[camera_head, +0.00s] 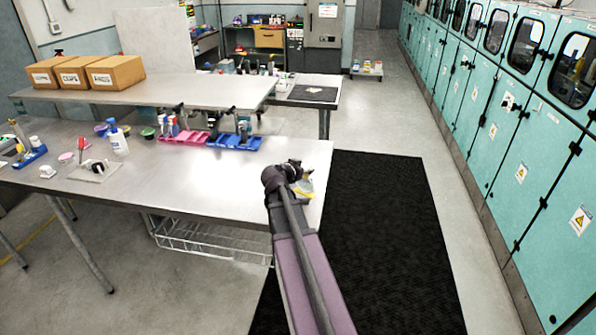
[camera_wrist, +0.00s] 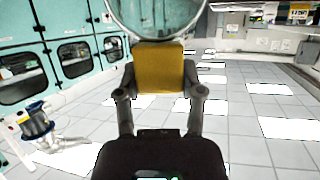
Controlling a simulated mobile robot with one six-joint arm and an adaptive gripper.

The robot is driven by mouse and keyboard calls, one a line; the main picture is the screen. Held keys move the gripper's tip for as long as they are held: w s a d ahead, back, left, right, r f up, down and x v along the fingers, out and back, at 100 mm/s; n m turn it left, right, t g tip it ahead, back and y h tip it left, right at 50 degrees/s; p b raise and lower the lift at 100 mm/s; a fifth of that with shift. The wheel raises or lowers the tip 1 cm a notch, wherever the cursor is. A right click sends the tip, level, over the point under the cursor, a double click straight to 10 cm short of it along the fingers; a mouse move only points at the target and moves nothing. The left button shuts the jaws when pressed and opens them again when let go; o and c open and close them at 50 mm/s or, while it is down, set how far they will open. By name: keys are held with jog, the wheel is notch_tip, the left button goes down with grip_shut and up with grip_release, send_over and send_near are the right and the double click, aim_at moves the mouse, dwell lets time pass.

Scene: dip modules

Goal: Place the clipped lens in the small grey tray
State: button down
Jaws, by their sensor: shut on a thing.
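The clipped lens shows in the wrist view as a round clear lens (camera_wrist: 157,16) with a dark rim, set in a yellow clip (camera_wrist: 160,68). The top of the lens is cut off by the picture edge. My gripper (camera_wrist: 161,93) is shut on the yellow clip, one finger on each side. In the head view my gripper (camera_head: 292,172) is over the right end of the steel bench (camera_head: 205,185), with a bit of yellow (camera_head: 304,187) beside it. A small pale grey flat piece (camera_head: 92,174) with a dark object on it lies at the bench's left; I cannot tell whether it is the tray.
Pink bins (camera_head: 183,137) and blue bins (camera_head: 235,141) stand along the bench's back. A white bottle (camera_head: 118,139) and a blue holder (camera_head: 30,156) are at the left. Cardboard boxes (camera_head: 115,72) sit on the raised shelf. The bench's middle is clear. Teal cabinets (camera_head: 500,110) line the right.

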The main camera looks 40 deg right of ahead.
jog(key=w, duration=0.1)
jog(key=w+d, duration=0.1)
jog(key=w, duration=0.2)
jog(key=shift+w+d+f, duration=0.25)
jog(key=shift+w+d, duration=0.15)
jog(key=shift+w+d+f+b, duration=0.1)
jog(key=shift+w+f+b, duration=0.1)
jog(key=shift+f+b, duration=0.45)
jog(key=shift+w+d+f+b, duration=0.1)
jog(key=shift+w+f+b, duration=0.1)
jog(key=shift+f+b, duration=0.45)
jog(key=shift+w+d+f+b, duration=0.1)
jog(key=shift+w+f+b, duration=0.1)
jog(key=shift+f+b, duration=0.4)
jog(key=shift+c, duration=1)
grip_release()
jog(key=shift+r, duration=0.15)
